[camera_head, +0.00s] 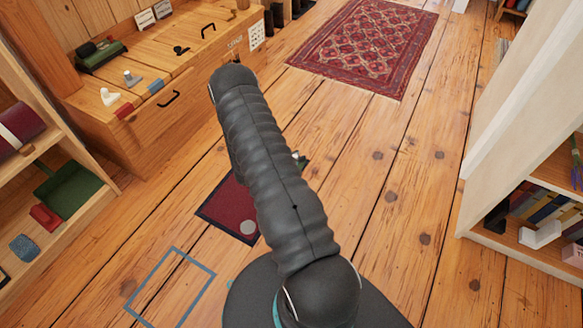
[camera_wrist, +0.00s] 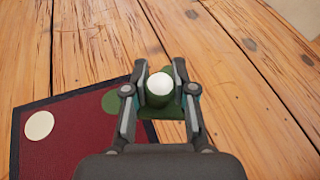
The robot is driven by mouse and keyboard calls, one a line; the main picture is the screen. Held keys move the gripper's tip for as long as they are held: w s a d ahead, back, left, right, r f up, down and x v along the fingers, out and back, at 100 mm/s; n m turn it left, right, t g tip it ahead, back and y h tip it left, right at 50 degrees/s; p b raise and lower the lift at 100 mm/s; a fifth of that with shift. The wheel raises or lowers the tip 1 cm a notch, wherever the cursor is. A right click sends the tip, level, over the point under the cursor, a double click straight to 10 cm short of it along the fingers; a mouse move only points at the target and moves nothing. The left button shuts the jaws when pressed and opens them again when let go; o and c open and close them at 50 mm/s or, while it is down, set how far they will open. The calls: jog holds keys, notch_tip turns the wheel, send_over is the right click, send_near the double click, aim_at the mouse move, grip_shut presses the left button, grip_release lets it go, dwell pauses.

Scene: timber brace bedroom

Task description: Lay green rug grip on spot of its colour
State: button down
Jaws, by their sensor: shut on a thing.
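My gripper (camera_wrist: 160,95) is shut on the green rug grip (camera_wrist: 170,108), a small green piece with a white round top, in the wrist view. It is held just right of a dark red mat (camera_wrist: 75,140) lying on the floor. The mat bears a green spot (camera_wrist: 112,101) near its upper right and a cream spot (camera_wrist: 39,125) at its left. In the head view my arm hides much of the mat (camera_head: 222,203) and its green spot; the cream spot (camera_head: 248,227) shows. My gripper is mostly hidden there.
A wooden chest (camera_head: 185,85) at upper left bears small red (camera_head: 124,111), blue (camera_head: 155,86) and white (camera_head: 110,97) pieces. Shelves stand at both sides. A blue outlined rectangle (camera_head: 203,292) marks the floor. A patterned rug (camera_head: 365,40) lies beyond; floor to the right is clear.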

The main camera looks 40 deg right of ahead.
jog(key=shift+s+d+f+m+g, duration=0.2)
jog(key=shift+s+d+f+g, duration=0.1)
jog(key=shift+s+f, duration=0.3)
jog(key=shift+s+d+f+m+g, duration=0.2)
jog(key=shift+s+d+f+g, duration=0.1)
jog(key=shift+s+f, duration=0.25)
jog(key=shift+w+d+f, duration=0.15)
jog(key=shift+w+f, duration=0.05)
jog(key=shift+f, duration=0.15)
jog(key=w+d+f, duration=0.1)
jog(key=w+f, duration=0.1)
jog(key=w, duration=0.1)
jog(key=w+d+f+b, duration=0.1)
jog(key=w+f, duration=0.1)
jog(key=w, duration=0.2)
jog(key=w+d+f+b, duration=0.1)
jog(key=w+d+f, duration=0.1)
jog(key=w, duration=0.1)
jog(key=shift+w+f, duration=0.15)
jog(key=shift+f, duration=0.1)
jog(key=shift+f+b, duration=0.5)
jog(key=shift+f, duration=1.5)
jog(key=shift+f+b, duration=0.25)
jog(key=shift+b, duration=0.05)
jog(key=c, duration=1)
grip_release()
jog(key=shift+o, duration=0.2)
jog(key=shift+r, duration=0.15)
